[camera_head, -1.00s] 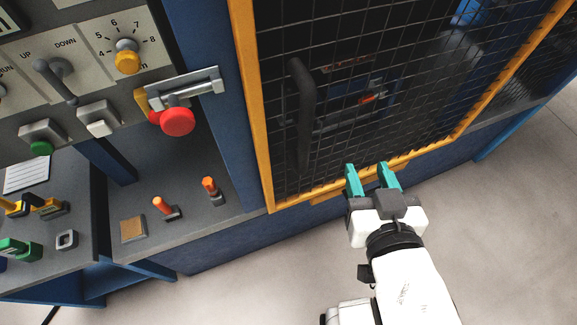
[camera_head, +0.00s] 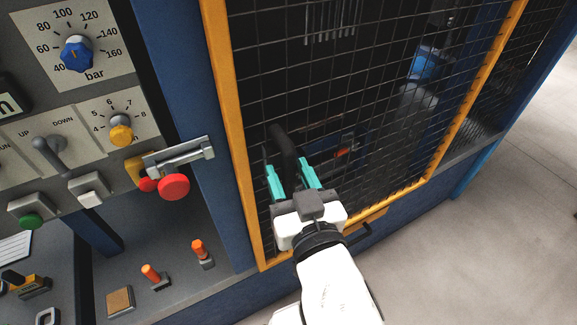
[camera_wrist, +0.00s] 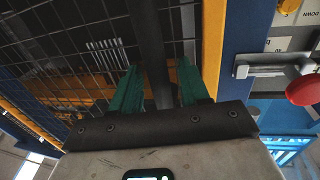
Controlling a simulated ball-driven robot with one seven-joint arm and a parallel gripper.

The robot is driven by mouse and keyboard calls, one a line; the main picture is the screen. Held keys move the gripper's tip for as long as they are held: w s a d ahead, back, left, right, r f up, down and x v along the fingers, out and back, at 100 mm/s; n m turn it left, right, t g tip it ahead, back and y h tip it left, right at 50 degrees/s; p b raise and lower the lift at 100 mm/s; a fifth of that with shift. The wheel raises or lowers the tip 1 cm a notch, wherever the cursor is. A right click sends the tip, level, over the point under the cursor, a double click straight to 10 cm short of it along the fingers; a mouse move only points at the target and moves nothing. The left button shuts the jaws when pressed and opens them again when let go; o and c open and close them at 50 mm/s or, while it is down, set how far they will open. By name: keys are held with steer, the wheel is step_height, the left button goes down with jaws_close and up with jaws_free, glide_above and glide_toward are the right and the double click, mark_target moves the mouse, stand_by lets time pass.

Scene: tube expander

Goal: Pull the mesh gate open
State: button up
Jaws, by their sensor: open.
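The mesh gate is a dark wire grid in a yellow frame (camera_head: 226,120), and it looks closed against the blue machine. Its black vertical bar handle (camera_head: 284,145) is near the gate's left side. My gripper (camera_head: 291,178) is open at the handle's lower part, with a teal finger on each side of it in the head view. In the wrist view the handle (camera_wrist: 150,50) runs between the two teal fingers (camera_wrist: 158,88). The fingers look apart from the handle. The handle's lower end is hidden behind my gripper.
A metal latch (camera_head: 180,157) and a red button (camera_head: 174,187) are left of the gate. Orange pegs (camera_head: 151,274) stand on the grey shelf below. A control panel (camera_head: 60,120) is at the left. Open floor (camera_head: 500,240) lies at the right.

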steer(key=shift+w+a, duration=0.15)
steer(key=shift+w, duration=0.3)
jaws_close()
stand_by(0.4)
